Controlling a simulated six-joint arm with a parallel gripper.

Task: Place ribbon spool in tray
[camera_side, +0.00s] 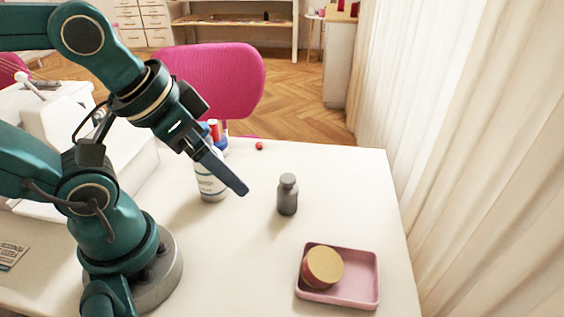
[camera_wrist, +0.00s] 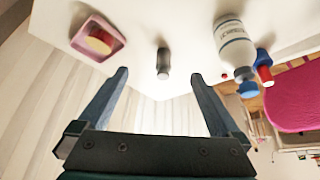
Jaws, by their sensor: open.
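The ribbon spool (camera_side: 322,267), a short round thing with a tan face and a dark red side, is in the left part of the pink tray (camera_side: 362,292). It seems tilted, with its face turned up. In the wrist view the spool (camera_wrist: 99,41) also shows inside the tray (camera_wrist: 82,38). My gripper (camera_side: 240,189) is open and empty, in the air above the table, up and to the left of the tray. In the wrist view both fingers of my gripper (camera_wrist: 158,76) are apart with nothing held.
A small grey bottle (camera_side: 287,195) stands between my gripper and the tray. A white bottle (camera_side: 211,182) stands close to my gripper, with a red and blue item behind it. A small red ball (camera_side: 259,146) lies near the far edge. A pink chair (camera_side: 225,85) stands beyond the white table (camera_side: 345,190).

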